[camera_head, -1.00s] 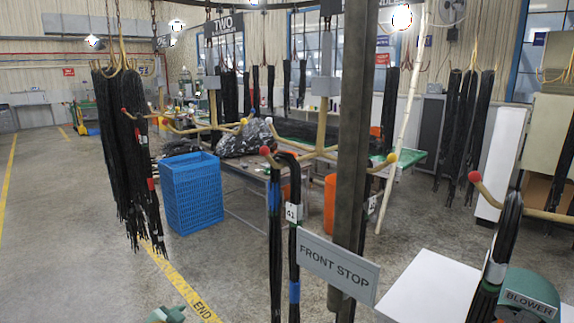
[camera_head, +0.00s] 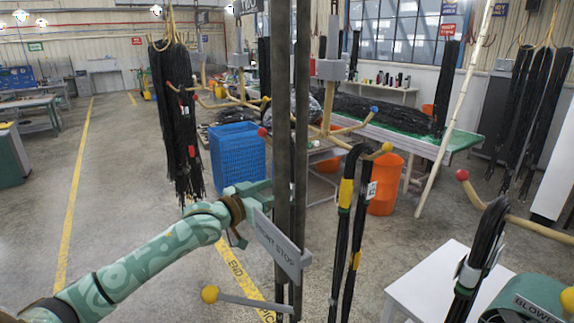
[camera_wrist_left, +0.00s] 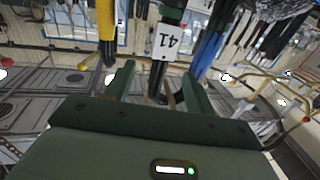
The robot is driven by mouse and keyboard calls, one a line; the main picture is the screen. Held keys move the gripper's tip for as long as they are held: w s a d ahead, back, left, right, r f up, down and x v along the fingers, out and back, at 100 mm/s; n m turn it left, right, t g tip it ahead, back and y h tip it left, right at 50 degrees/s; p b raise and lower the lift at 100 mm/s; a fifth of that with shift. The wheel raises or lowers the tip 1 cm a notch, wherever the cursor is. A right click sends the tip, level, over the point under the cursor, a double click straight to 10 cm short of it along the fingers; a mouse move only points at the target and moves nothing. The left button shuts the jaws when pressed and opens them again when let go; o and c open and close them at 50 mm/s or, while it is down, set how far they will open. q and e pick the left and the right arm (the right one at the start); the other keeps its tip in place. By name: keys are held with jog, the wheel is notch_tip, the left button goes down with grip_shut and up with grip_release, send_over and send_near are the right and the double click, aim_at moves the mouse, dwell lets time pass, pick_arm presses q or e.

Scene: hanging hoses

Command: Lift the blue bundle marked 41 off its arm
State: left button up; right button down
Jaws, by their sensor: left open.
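In the left wrist view, a white tag reading 41 (camera_wrist_left: 164,41) appears upside down on a dark hose strand (camera_wrist_left: 172,14). A blue-banded strand (camera_wrist_left: 208,45) hangs just to its right. My left gripper (camera_wrist_left: 158,72) is open, with the tagged strand in line with the gap between its fingers; I cannot tell whether it is fully between them. In the head view my left gripper (camera_head: 250,190) is beside the dark upright post (camera_head: 282,120), which hides part of it. The 41 bundle is not visible there, apparently behind the post. My right gripper is not in view.
A yellow-banded bundle (camera_head: 346,192) hangs on a yellow-tipped arm (camera_head: 387,147) right of the post. The FRONT STOP sign (camera_head: 275,240) is fixed to the post, close to my left arm. A blue crate (camera_head: 238,155) and orange bin (camera_head: 384,190) stand behind.

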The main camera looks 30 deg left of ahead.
pick_arm(q)
jog(key=w, duration=0.3)
jog(key=p, duration=0.2)
send_over(293, 209)
jog(key=shift+w+a+f, duration=0.1)
jog(key=shift+w+a, duration=0.2)
jog(key=shift+w, duration=0.15)
jog(key=shift+w+f, duration=0.2)
jog(key=shift+w, duration=0.3)
jog(key=shift+s+a, duration=0.1)
jog(key=shift+s, duration=0.05)
jog(key=shift+c, duration=0.3)
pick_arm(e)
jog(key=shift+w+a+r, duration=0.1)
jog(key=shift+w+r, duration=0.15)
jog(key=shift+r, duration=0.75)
pick_arm(q)
jog(key=c, duration=1)
grip_shut()
jog(key=shift+r, duration=0.25)
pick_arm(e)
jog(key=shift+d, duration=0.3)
